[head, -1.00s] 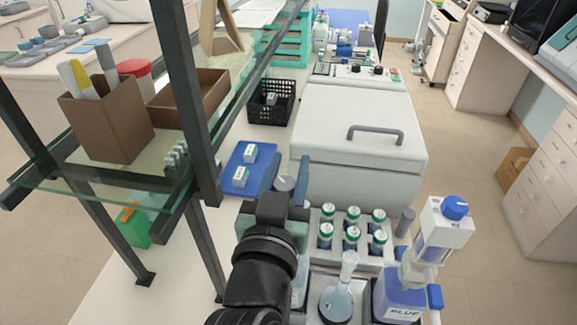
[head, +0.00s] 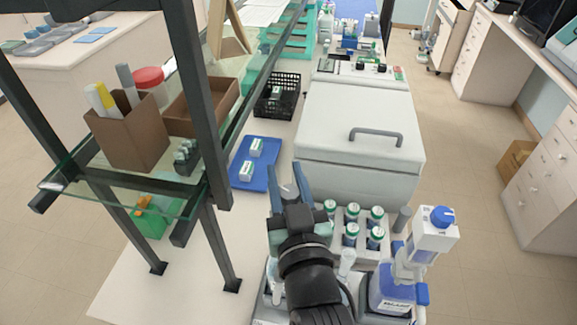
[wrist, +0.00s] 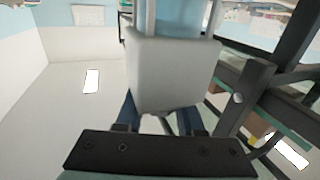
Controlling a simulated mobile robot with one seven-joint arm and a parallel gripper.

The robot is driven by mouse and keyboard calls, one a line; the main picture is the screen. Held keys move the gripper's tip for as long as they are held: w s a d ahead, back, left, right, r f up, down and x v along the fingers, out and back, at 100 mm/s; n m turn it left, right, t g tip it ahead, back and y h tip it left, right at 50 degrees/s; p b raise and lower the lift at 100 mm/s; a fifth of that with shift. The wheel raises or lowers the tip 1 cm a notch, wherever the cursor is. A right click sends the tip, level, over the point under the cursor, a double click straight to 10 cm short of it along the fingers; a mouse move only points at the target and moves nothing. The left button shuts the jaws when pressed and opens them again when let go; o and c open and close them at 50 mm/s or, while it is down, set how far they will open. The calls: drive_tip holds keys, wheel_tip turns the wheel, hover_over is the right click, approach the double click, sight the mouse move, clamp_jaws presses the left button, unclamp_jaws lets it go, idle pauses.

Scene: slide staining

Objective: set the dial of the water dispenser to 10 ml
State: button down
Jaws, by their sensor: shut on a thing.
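My gripper (head: 287,172) points away from me, its two blue-grey fingers on either side of the small grey dial (head: 287,190) of the water dispenser. It is shut on this dial. The dial's pale pointer mark shows only faintly and its setting cannot be read. In the wrist view a pale grey block, apparently the dispenser's head (wrist: 172,65), fills the middle. My arm covers most of the dispenser in the head view.
A second dispenser with a blue dial (head: 442,216) stands on a blue bottle at the right. Green-capped vials (head: 351,232) stand in a rack just right of my gripper. A white lidded machine (head: 360,110) is behind. A dark shelf post (head: 205,100) rises close on the left.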

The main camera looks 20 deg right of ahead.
drive_tip(key=shift+a+f+n+y+b, duration=0.1)
drive_tip(key=shift+n+y+b, duration=0.35)
drive_tip(key=shift+y, duration=0.25)
drive_tip(key=shift+a+f+n+y+b, duration=0.1)
drive_tip(key=shift+n+y+b, duration=0.35)
drive_tip(key=shift+y, duration=0.25)
drive_tip(key=shift+a+r+n+y+b, duration=0.1)
drive_tip(key=shift+a+n+y+b, duration=0.1)
drive_tip(key=shift+n+y+b, duration=0.75)
drive_tip(key=shift+a+r+n+y+b, duration=0.15)
drive_tip(key=shift+n+y+b, duration=0.4)
drive_tip(key=shift+y, duration=0.7)
drive_tip(key=shift+a+f+y, duration=0.1)
drive_tip(key=shift+y, duration=0.2)
drive_tip(key=c, duration=0.5)
unclamp_jaws()
drive_tip(key=b+v, duration=0.4)
drive_tip(key=v, duration=0.9)
drive_tip(key=shift+b, duration=0.3)
